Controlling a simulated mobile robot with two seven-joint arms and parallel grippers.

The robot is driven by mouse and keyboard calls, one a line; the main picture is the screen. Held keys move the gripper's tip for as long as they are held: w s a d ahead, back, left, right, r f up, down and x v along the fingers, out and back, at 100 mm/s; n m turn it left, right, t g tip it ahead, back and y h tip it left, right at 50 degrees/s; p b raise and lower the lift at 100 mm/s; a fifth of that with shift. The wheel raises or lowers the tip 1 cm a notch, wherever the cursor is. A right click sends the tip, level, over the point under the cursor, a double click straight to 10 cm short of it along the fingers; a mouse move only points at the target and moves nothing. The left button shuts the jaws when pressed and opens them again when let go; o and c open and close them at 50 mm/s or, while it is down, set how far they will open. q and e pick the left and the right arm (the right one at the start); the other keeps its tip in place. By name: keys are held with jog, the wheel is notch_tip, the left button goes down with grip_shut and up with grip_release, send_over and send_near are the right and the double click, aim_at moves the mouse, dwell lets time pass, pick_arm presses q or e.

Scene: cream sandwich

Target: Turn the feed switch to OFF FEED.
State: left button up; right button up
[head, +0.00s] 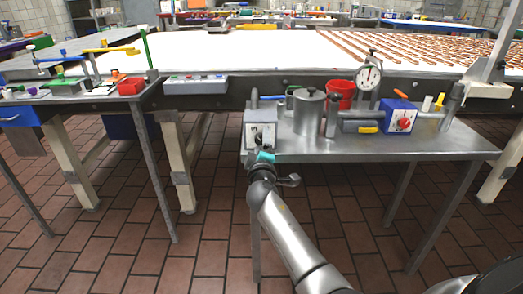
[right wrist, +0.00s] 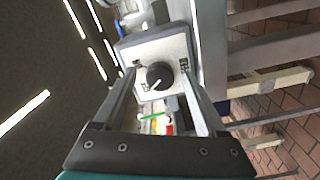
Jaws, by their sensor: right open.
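The feed switch (head: 260,131) is a grey box with a pale front plate and a dark knob, at the left front of the small metal side table. In the right wrist view its black round knob (right wrist: 160,76) faces me, with a white pointer line slanting to the lower left. Small dark labels sit around the knob, too small to read. My right gripper (head: 263,154) is just in front of the switch. In the wrist view its two fingers are apart, one on each side of the knob; I cannot tell whether they touch it. My left gripper is not in view.
The side table (head: 350,152) also holds a grey metal cylinder (head: 308,112), a red cup (head: 341,94), a dial gauge (head: 369,76) and a blue box (head: 399,117) with a red knob. A long white table (head: 240,50) runs behind. Brick floor is open in front.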

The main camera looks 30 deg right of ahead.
jog(key=shift+s+a, duration=0.2)
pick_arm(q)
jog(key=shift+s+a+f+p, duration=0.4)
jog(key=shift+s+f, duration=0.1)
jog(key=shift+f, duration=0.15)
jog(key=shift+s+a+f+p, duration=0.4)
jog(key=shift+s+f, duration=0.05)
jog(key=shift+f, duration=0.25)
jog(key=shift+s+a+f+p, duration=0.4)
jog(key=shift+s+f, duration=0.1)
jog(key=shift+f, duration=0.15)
pick_arm(e)
jog(key=v, duration=1.4)
jog(key=shift+s, duration=0.35)
